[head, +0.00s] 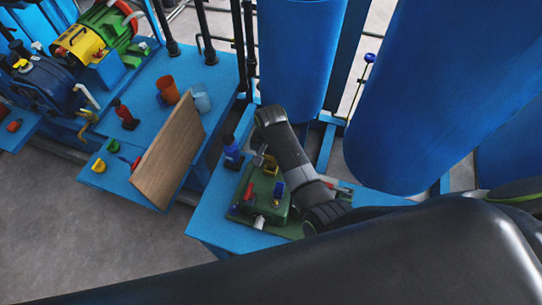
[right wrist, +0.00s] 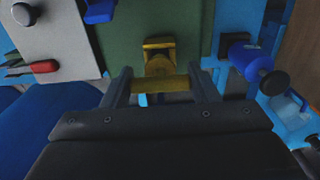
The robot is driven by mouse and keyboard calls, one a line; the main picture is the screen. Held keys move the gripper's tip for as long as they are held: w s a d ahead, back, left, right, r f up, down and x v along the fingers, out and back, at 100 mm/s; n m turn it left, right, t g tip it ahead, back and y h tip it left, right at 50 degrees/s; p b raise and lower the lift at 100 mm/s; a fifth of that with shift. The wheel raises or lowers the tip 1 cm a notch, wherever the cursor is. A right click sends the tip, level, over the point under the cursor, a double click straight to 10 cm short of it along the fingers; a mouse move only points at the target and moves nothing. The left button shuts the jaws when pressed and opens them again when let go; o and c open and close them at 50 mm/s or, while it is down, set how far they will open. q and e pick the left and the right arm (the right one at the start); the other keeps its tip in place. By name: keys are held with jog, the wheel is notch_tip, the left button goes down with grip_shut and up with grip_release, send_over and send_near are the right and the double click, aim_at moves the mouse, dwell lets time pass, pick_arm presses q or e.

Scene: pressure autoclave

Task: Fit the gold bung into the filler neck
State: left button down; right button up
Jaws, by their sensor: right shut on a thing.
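My right gripper (right wrist: 161,84) is shut on the gold bung (right wrist: 160,84); a gold bar lies across between its two fingers. A wider gold part (right wrist: 159,52) shows just beyond the bar against a green surface. I cannot tell whether it belongs to the bung or the filler neck, nor whether the bung is seated. In the head view gold (head: 270,165) shows by the right gripper (head: 260,159), at the back of a green unit (head: 262,205) on a blue stand. My arm hides part of that unit. My left gripper is not in view.
A blue bottle-like object (head: 231,151) stands left of the green unit. Red (head: 249,192) and blue (head: 279,189) parts sit on the unit. A wooden board (head: 168,152), cups and a yellow piece (head: 98,166) are on the left bench. Big blue tanks (head: 445,90) rise behind.

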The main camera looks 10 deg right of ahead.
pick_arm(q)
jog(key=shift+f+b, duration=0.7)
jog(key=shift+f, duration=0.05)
pick_arm(e)
jog(key=shift+f, duration=1.4)
jog(key=o, duration=1.1)
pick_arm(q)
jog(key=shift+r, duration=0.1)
pick_arm(e)
jog(key=shift+r, duration=0.1)
